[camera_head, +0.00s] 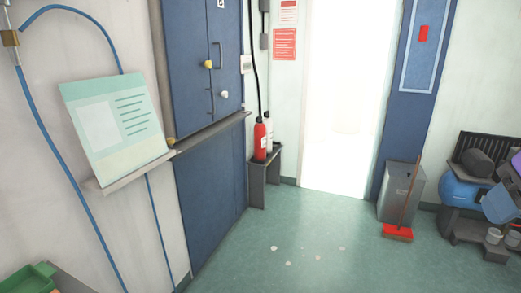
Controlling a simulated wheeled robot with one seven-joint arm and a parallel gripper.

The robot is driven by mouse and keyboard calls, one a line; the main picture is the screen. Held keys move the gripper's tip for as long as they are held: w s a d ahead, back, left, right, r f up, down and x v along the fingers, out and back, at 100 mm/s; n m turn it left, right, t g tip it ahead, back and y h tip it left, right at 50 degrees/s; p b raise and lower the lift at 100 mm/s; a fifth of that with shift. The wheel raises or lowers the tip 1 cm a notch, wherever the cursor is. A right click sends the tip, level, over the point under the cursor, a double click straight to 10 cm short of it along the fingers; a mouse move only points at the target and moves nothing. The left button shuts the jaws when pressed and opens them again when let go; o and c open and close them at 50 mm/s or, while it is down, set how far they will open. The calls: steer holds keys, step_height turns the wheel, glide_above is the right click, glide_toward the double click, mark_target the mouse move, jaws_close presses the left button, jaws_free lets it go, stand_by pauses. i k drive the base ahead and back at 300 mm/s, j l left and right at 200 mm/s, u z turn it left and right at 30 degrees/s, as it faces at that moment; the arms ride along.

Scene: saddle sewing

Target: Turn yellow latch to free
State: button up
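A tall blue door or cabinet (208,200) stands left of centre. On its upper part is a small round yellow knob (208,64), beside a dark vertical handle (220,52); this looks like the yellow latch, but its turned position is too small to tell. A white knob (224,94) sits lower and to the right. Another yellowish knob (171,142) shows at the left end of the grey ledge across the door. My gripper is not in view.
A sloping board (115,125) rests on a wall shelf left of the door. A red extinguisher (260,140) stands on a small stand to the right. A bin (400,190) and red broom (398,232) stand farther right. The green floor (300,225) ahead is mostly clear.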

mark_target(207, 64)
steer(key=i+u, duration=0.3)
steer(key=i+l+u, duration=0.3)
steer(key=i, duration=0.15)
steer(key=i+l+u, duration=0.1)
steer(key=i+u, duration=0.2)
steer(key=i, duration=0.05)
